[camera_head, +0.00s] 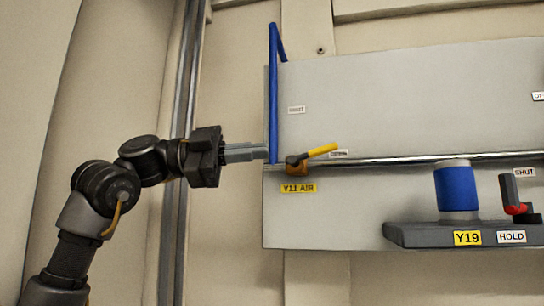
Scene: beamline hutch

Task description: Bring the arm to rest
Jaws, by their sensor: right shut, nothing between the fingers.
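My right gripper (260,152) is at the end of the dark arm that comes up from the lower left. Its fingers are shut with nothing between them and point right. The fingertips are at the left edge of the grey panel (385,100), beside the lower part of a tall blue bar (273,95). I cannot tell whether they touch it. My left gripper is not in view.
A valve with a yellow lever (322,150) sits right of the fingertips, above a "Y11 AIR" label (299,188). A vertical rail (184,75) runs behind my arm.

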